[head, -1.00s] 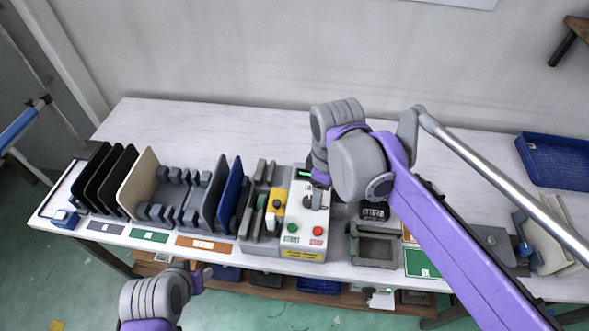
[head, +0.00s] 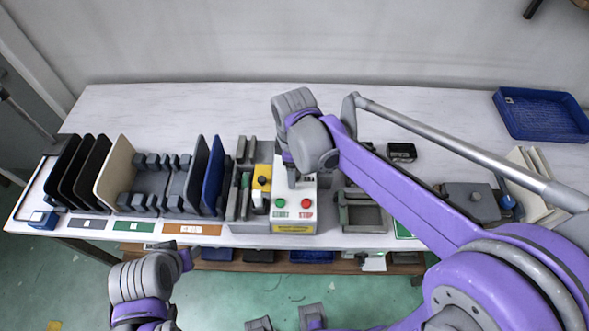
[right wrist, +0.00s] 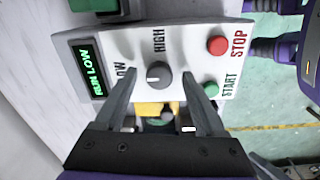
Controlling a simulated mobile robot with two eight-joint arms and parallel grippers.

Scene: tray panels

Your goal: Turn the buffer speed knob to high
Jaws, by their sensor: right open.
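The control panel (head: 293,208) is a white box on the table, with a green START button (head: 279,203) and a red STOP button (head: 306,203). In the right wrist view, the dark grey speed knob (right wrist: 159,75) sits between LOW and HIGH labels. Its white mark points toward the LOW side, and the display (right wrist: 95,70) reads RUN LOW. My right gripper (right wrist: 160,80) is open, with one finger on each side of the knob; contact cannot be told. In the head view my right arm hides the knob. My left gripper (head: 186,260) is at the lower left, before the table; its jaws are unclear.
A yellow block with a black knob (head: 262,183) stands left of the panel. Several upright trays (head: 85,170) fill the table's left side. A grey open frame (head: 361,212) is right of the panel. A blue basket (head: 542,115) lies at the back right. The back left tabletop is clear.

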